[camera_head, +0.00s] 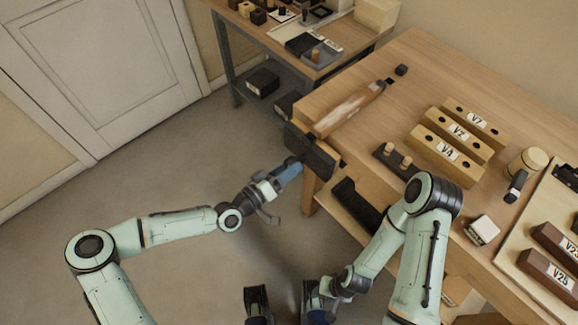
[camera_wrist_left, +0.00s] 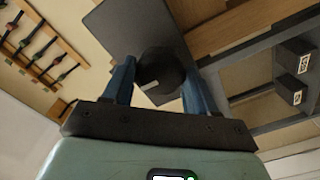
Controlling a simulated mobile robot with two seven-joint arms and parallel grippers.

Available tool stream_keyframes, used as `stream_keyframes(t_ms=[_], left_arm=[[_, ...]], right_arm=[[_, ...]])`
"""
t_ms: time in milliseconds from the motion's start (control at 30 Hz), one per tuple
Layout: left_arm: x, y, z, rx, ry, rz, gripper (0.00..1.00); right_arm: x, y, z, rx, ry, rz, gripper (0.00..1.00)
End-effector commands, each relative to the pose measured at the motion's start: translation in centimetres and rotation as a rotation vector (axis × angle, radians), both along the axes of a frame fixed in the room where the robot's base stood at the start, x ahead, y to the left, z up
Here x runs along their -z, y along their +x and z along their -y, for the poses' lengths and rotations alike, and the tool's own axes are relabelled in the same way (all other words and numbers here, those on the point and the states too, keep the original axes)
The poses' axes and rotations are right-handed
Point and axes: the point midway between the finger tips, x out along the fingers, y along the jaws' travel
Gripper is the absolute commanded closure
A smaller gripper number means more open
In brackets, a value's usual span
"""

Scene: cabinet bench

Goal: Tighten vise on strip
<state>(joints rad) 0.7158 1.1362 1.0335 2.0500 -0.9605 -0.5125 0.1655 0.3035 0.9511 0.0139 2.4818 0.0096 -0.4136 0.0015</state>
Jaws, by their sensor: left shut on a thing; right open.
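The vise's dark jaw (camera_head: 311,152) stands at the left end of the wooden bench. The wooden strip (camera_head: 348,110) lies on the bench top, running from near that jaw toward a small dark stop at the far edge. I cannot tell whether jaw and strip touch. In the left wrist view, a round black knob (camera_wrist_left: 160,72) sits in front of the vise's dark plate (camera_wrist_left: 133,32). My left gripper (camera_head: 294,166) has its blue fingers shut on the knob, one on each side. My right gripper (camera_head: 285,299) is open and empty, low in front of the bench.
Yellow-brown blocks (camera_head: 445,158) with labels and a dark holder with pegs (camera_head: 398,160) stand on the bench right of the strip. A white box (camera_head: 482,230) and a tray with brown blocks (camera_head: 560,240) are further right. A second table (camera_head: 235,25) stands behind. Floor at left is clear.

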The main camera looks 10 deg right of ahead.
Motion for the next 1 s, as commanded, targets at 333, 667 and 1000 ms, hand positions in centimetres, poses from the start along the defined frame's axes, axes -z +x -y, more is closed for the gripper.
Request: stream_keyframes(t_ms=[333,667,1000], left_arm=[[0.2,0.0,0.1,0.002,0.181,0.246,0.69],[0.1,0.0,0.1,0.001,0.196,0.267,0.69],[0.3,0.1,0.1,0.003,0.325,0.443,0.69]], right_arm=[[1.6,-0.2,0.0,0.000,0.000,-0.006,0.57],[1.6,-0.2,0.0,0.000,0.000,-0.006,0.57],[2.9,-0.4,0.0,0.000,0.000,-0.009,0.57]])
